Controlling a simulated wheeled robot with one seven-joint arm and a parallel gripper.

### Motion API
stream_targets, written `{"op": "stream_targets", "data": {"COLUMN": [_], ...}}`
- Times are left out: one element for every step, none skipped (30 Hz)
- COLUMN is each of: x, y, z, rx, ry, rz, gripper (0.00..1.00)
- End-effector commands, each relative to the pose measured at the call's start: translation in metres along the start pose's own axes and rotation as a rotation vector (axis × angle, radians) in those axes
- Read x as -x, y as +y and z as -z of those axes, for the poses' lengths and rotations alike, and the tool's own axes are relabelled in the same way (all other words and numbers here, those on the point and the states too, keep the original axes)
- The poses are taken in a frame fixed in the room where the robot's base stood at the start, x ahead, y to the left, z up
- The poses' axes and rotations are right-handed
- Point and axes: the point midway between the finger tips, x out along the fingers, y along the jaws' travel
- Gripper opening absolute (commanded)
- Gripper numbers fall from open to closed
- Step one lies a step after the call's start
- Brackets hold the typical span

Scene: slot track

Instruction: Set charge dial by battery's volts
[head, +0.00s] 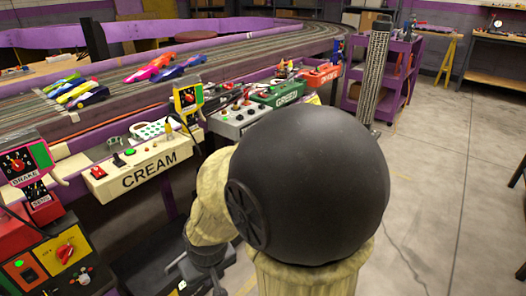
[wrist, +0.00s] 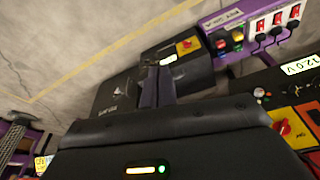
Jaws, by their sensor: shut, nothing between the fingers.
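In the wrist view my gripper (wrist: 157,84) points away from the camera, its dark fingers together and empty. A white label reading 12.0V (wrist: 300,65) is at the right edge. Below it a red dial (wrist: 284,128) sits on a yellow plate, on a dark panel right of my gripper's body. Another red dial (wrist: 187,45) on yellow is on a dark box beyond my fingertips; I cannot tell its setting. In the head view a red dial (head: 65,251) is on a black box at lower left. My arm hides the fingertips there.
A purple strip with red switches and plugs (wrist: 275,22) lies at the wrist view's top right. In the head view the CREAM control box (head: 140,168) and GREEN box (head: 285,97) line the slot track (head: 190,75). A purple cart (head: 385,75) stands behind; the floor at right is clear.

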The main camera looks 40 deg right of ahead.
Motion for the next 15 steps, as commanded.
{"op": "stream_targets", "data": {"x": [0.027, 0.034, 0.044, 0.052, 0.059, 0.068, 0.074, 0.079, 0.085, 0.088, 0.091, 0.093, 0.093, 0.094, 0.093], "y": [0.000, 0.000, 0.000, 0.000, 0.000, 0.000, 0.000, 0.000, 0.000, 0.000, 0.000, 0.000, 0.000, 0.000, 0.000], "z": [0.006, 0.008, 0.010, 0.012, 0.014, 0.016, 0.018, 0.019, 0.020, 0.021, 0.021, 0.022, 0.022, 0.022, 0.022], "rx": [0.000, 0.000, 0.000, 0.000, 0.000, 0.000, 0.000, 0.000, 0.000, 0.000, 0.000, 0.000, 0.000, 0.000, 0.000], "ry": [0.000, 0.000, 0.000, 0.000, 0.000, 0.000, 0.000, 0.000, 0.000, 0.000, 0.000, 0.000, 0.000, 0.000, 0.000], "rz": [0.000, 0.000, 0.000, 0.000, 0.000, 0.000, 0.000, 0.000, 0.000, 0.000, 0.000, 0.000, 0.000, 0.000, 0.000], "gripper": [0.00, 0.00, 0.00, 0.00, 0.00, 0.00, 0.00, 0.00, 0.00, 0.00, 0.00, 0.00, 0.00, 0.00, 0.00]}}
